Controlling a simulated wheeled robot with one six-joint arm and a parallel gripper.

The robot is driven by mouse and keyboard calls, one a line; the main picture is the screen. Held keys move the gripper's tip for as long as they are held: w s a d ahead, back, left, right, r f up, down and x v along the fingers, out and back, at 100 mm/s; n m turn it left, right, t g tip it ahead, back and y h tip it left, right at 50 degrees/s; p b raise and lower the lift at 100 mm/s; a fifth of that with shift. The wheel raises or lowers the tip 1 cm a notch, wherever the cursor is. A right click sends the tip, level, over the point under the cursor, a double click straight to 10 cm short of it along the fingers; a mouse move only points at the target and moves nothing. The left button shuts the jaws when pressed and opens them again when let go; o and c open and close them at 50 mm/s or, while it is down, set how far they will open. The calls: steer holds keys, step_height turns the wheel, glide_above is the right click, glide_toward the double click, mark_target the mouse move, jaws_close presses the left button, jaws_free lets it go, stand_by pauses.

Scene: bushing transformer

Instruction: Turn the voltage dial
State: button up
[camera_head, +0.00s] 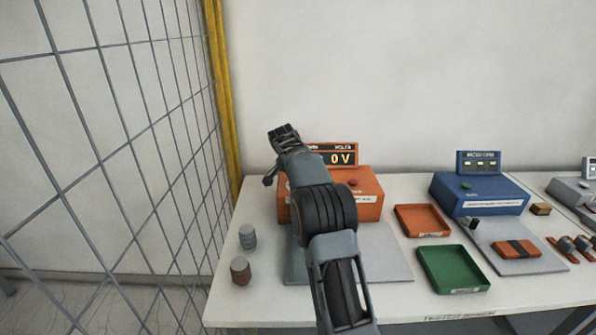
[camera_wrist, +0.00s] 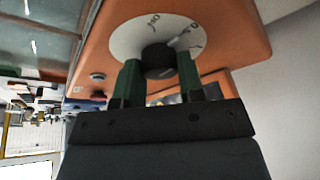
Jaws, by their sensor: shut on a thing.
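The voltage dial (camera_wrist: 158,60) is a dark round knob on a white marked disc (camera_wrist: 128,42), on the orange face of a box, in the wrist view. My gripper (camera_wrist: 158,75) has its two green fingers on either side of the knob, shut on it. In the head view the orange box (camera_head: 370,192) stands at the back left of the table, its display (camera_head: 343,158) reading 0 V. My arm covers much of the box there, and the dial is hidden. My gripper's fingertips are hidden in the head view too.
A wire mesh fence (camera_head: 110,130) and yellow post (camera_head: 222,90) stand left of the table. Two small cylinders sit at the front left. An orange tray (camera_head: 421,234), a green tray (camera_head: 425,253) and a blue box (camera_head: 480,183) stand to the right.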

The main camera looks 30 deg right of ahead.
steer(key=m+p, duration=0.1)
steer(key=m+g+p, duration=0.1)
steer(key=m+p, duration=0.1)
steer(key=m+g+p, duration=0.1)
steer(key=m+p, duration=0.1)
steer(key=shift+w+r+h, duration=0.15)
steer(key=shift+r+h, duration=0.15)
steer(key=m+p, duration=0.2)
steer(key=m+g+p, duration=0.1)
steer(key=m+p, duration=0.1)
steer(key=shift+f+m+g+p, duration=0.15)
steer(key=shift+m+g+p, duration=0.15)
steer(key=shift+p, duration=0.1)
steer(key=o, duration=0.9)
steer(key=shift+f, duration=0.15)
steer(key=shift+d+p+v, duration=0.15)
steer(key=shift+p+v, duration=0.8)
steer(key=shift+v, duration=2.05)
steer(key=shift+d+p+v, duration=0.15)
steer(key=shift+p+v, duration=0.75)
steer(key=shift+v, duration=2.1)
steer(key=shift+w, duration=0.15)
